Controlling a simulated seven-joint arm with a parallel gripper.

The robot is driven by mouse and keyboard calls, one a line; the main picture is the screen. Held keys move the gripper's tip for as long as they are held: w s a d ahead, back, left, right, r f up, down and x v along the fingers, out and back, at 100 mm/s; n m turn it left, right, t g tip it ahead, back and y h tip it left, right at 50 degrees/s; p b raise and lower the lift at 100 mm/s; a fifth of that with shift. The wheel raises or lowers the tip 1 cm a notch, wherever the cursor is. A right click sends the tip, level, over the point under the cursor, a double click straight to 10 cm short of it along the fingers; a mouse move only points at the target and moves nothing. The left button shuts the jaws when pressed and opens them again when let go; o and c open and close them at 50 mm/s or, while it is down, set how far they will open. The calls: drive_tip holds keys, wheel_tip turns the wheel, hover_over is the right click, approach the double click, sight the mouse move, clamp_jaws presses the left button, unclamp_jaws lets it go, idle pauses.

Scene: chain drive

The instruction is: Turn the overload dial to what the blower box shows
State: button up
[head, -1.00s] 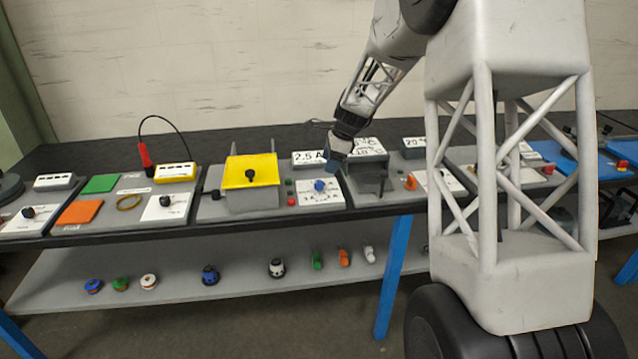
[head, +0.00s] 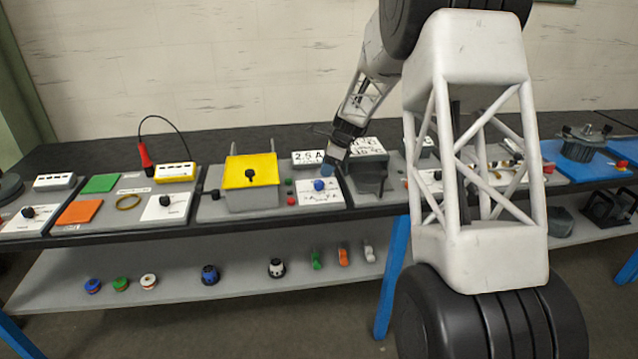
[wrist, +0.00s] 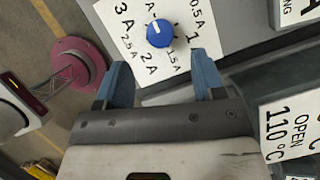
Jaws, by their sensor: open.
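The overload dial is a blue knob (wrist: 160,33) on a white plate (wrist: 185,62) marked in amps, among them 0.5 A, 1, 1.5 A, 2 A, 2.5 A and 3 A. A white line on the knob shows in the wrist view, toward its upper left. In the head view the knob (head: 319,185) sits right of the yellow-lidded box. Behind it a display (head: 308,158) reads 2.5 A. My gripper (wrist: 155,85) is open, its blue fingers over the near part of the plate, with the knob beyond and between them, apart from both.
A yellow-lidded box (head: 250,171) stands left of the dial. Red and green buttons (head: 290,201) lie between them. A grey box (head: 371,180) with white labels stands close on the right; one label (wrist: 290,125) reads OPEN 110 °C. Several small parts lie on the lower shelf (head: 240,291).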

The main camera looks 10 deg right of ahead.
sight(319, 182)
drive_tip(key=shift+x, duration=3.7)
drive_tip(key=c, duration=0.9)
drive_tip(key=shift+c, duration=0.2)
